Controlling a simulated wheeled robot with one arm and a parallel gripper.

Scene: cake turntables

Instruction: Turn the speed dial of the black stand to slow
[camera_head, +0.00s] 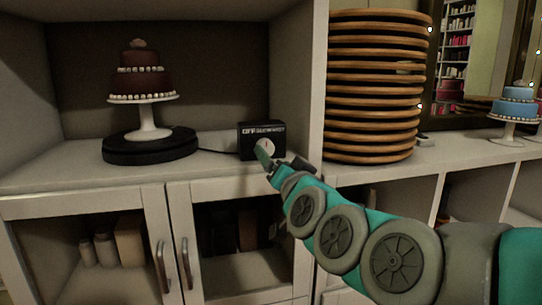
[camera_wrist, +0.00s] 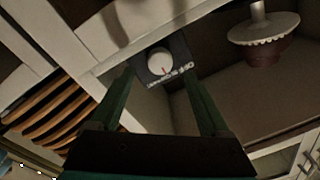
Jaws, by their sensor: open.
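The black stand (camera_head: 125,155) is a low round turntable on the shelf at left in the head view. A cable runs from it to a black control box (camera_head: 247,150) with white lettering starting with OFF. The box's white round dial (camera_head: 267,144) carries a short mark. The dial shows clearly in the wrist view (camera_wrist: 158,61), its red mark towards the lettering; I cannot tell which word it points at. My gripper (camera_head: 264,156) is open in front of the box. In the wrist view its green fingers (camera_wrist: 158,82) stand either side of the dial, apparently apart from it.
A chocolate cake (camera_head: 138,80) on a white pedestal (camera_head: 150,122) stands on the turntable. A tall stack of wooden discs (camera_head: 372,90) stands right of the shelf's upright divider (camera_head: 312,75). A blue cake (camera_head: 516,108) is at far right. Cabinet doors (camera_head: 160,235) are below.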

